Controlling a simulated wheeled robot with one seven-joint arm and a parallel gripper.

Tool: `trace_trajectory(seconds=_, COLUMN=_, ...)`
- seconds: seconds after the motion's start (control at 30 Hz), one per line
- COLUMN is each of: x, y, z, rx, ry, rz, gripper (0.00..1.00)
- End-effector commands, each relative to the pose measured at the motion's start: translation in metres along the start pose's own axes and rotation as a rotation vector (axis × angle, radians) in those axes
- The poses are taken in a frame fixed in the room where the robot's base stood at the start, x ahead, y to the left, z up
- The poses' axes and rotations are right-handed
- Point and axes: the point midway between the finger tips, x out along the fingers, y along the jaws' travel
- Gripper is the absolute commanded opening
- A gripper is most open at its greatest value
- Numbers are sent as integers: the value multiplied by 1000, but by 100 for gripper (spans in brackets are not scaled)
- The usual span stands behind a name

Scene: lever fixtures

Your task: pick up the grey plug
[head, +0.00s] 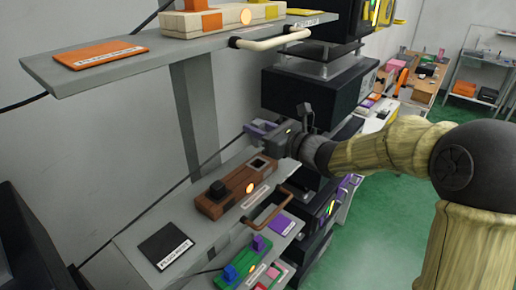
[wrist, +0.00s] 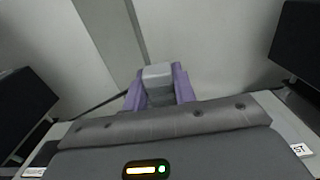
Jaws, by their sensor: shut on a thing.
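My gripper (wrist: 159,88) has purple fingers and is shut on the grey plug (wrist: 158,76), a light grey block between them in the wrist view. In the head view my gripper (head: 261,128) is above the back right of the middle shelf, past the brown socket strip (head: 232,196). The plug is too small there to make out clearly. The strip has a black plug (head: 217,189) near its left end, a lit orange light (head: 250,189) and a square socket at its right end with nothing standing in it.
A black labelled pad (head: 164,246) lies bare on the shelf left of the strip. A brown handle (head: 268,208) is on the shelf's front edge. An upper shelf (head: 140,75) is overhead, and stacked black equipment (head: 300,95) stands to the right. A lower shelf holds coloured plugs.

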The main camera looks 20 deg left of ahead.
Motion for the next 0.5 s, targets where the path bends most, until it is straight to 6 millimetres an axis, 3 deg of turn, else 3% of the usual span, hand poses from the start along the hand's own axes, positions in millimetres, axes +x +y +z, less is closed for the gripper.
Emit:
trace_trajectory(seconds=0.17, x=0, y=0, z=16, rx=-1, ry=0, rz=0, gripper=4)
trace_trajectory(seconds=0.5, x=0, y=0, z=18, rx=1, ry=0, rz=0, gripper=4)
